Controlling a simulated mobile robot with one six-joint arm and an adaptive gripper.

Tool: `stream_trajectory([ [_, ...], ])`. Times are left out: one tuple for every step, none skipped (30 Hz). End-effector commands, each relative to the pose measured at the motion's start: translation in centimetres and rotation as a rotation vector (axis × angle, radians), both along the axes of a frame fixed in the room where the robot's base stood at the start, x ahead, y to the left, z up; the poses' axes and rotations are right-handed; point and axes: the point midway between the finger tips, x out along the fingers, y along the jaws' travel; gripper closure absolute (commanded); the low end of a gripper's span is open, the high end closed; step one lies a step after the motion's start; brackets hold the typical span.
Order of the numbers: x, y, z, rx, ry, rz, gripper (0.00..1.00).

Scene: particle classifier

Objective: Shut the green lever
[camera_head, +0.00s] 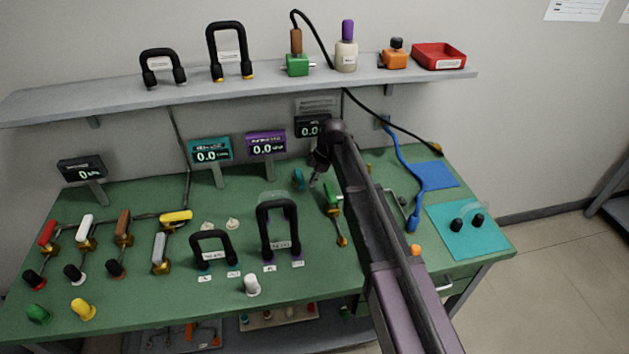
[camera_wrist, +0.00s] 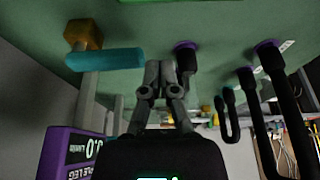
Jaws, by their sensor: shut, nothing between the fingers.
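The green lever (camera_head: 330,193) is a green handle on a brass valve, right of the table's middle, beside my arm. A bright green strip at the top edge of the wrist view (camera_wrist: 178,1) looks like part of it, mostly out of frame. My gripper (camera_head: 315,182) is shut and empty, low over the table, just left of the green lever and apart from it. The closed fingers show in the wrist view (camera_wrist: 168,68). A teal lever (camera_head: 298,180) is close on the gripper's left; its handle also shows in the wrist view (camera_wrist: 105,59).
Black U-shaped handles (camera_head: 278,210) stand in front of the gripper. Purple (camera_head: 266,143) and teal (camera_head: 210,151) displays stand behind. Red, white, brown, grey and yellow levers (camera_head: 176,217) are at the left. A shelf (camera_head: 190,82) hangs above the table's back.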

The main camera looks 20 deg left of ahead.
Motion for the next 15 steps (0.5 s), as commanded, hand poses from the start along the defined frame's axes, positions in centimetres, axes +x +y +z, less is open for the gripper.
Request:
stream_trajectory([
  [-0.1, 0.1, -0.8, 0.0, 0.0, 0.0, 1.0],
  [-0.1, 0.2, -1.1, 0.0, 0.0, 0.0, 1.0],
  [-0.2, 0.3, -1.4, 0.0, 0.0, 0.001, 1.0],
  [-0.2, 0.4, -1.6, 0.0, 0.0, 0.001, 1.0],
  [-0.3, 0.5, -1.8, 0.0, 0.0, 0.001, 1.0],
  [-0.3, 0.5, -2.1, 0.0, 0.0, 0.001, 1.0],
  [-0.4, 0.6, -2.4, 0.0, 0.0, 0.001, 1.0],
  [-0.4, 0.7, -2.6, 0.0, 0.0, 0.001, 1.0],
  [-0.5, 0.8, -2.9, 0.0, -0.001, 0.002, 1.0],
  [-0.5, 0.9, -3.2, 0.0, -0.001, 0.002, 1.0],
  [-0.6, 1.0, -3.4, 0.0, -0.001, 0.002, 1.0],
  [-0.6, 1.0, -3.7, 0.0, -0.001, 0.002, 1.0],
  [-0.5, 0.8, -3.6, 0.0, 0.0, 0.0, 1.0],
  [-0.1, 0.3, -3.3, 0.0, -0.001, -0.001, 1.0],
  [0.2, -0.2, -3.2, 0.0, 0.0, -0.002, 1.0],
])
